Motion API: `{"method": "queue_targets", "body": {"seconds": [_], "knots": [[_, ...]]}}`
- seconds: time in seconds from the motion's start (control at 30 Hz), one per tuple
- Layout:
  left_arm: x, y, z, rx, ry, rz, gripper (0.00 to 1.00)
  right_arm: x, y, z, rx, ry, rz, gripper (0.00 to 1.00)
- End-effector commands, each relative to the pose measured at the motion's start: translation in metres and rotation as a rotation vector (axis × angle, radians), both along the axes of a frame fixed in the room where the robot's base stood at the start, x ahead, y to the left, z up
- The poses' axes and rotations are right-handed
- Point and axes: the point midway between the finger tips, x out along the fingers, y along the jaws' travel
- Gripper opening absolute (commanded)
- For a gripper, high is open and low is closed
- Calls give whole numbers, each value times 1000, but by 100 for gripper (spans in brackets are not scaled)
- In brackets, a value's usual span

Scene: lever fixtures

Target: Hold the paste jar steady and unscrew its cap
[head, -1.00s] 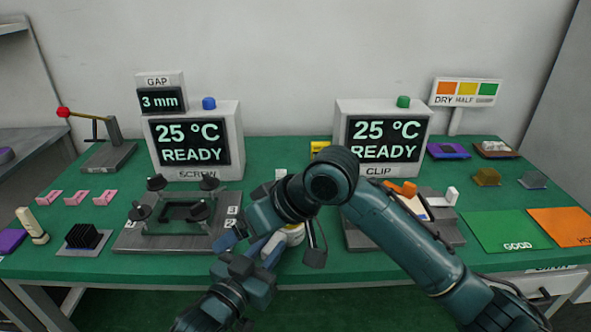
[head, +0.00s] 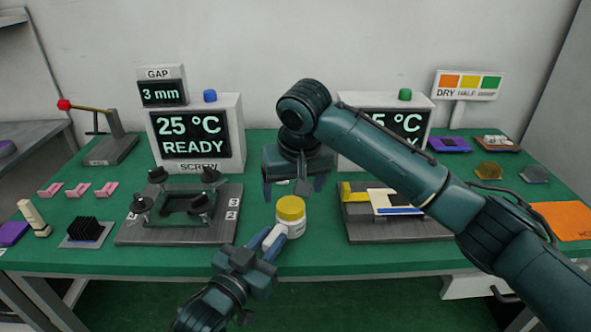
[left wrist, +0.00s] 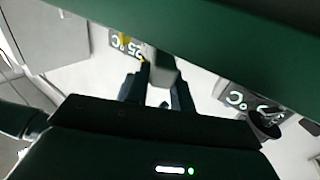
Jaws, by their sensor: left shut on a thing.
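The paste jar (head: 289,226) is white with a yellow cap (head: 291,208) on it. My left gripper (head: 274,240) is shut on the jar's body from the front left. My right gripper (head: 294,187) is open and empty, pointing down above and just behind the cap, with its fingers apart to either side.
A fixture plate with black knobs (head: 180,218) lies left of the jar. Another plate (head: 395,228) lies to the right, partly behind my right arm. Two display boxes stand behind, the left one (head: 198,145) reading 25 °C READY. An orange mat (head: 567,222) is far right.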

Motion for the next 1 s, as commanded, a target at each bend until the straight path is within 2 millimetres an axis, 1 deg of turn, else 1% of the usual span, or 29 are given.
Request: {"method": "queue_targets", "body": {"seconds": [0.03,0.1,0.3,0.43,0.7,0.77,1.0], "knots": [[0,0,-1,1,2,0,0,2,1,-10,0,3,-1,80],[0,0,-1,1,2,0,0,6,2,-21,-1,3,1,80],[0,0,-1,1,2,0,0,13,4,-43,0,1,1,80],[0,0,-1,1,2,0,0,15,4,-49,2,-1,2,80],[0,0,-1,1,2,0,0,15,4,-50,2,-1,3,80],[0,0,-1,1,2,0,0,15,4,-50,2,-1,3,76],[0,0,-1,1,2,0,0,15,4,-50,2,-1,3,56]]}}
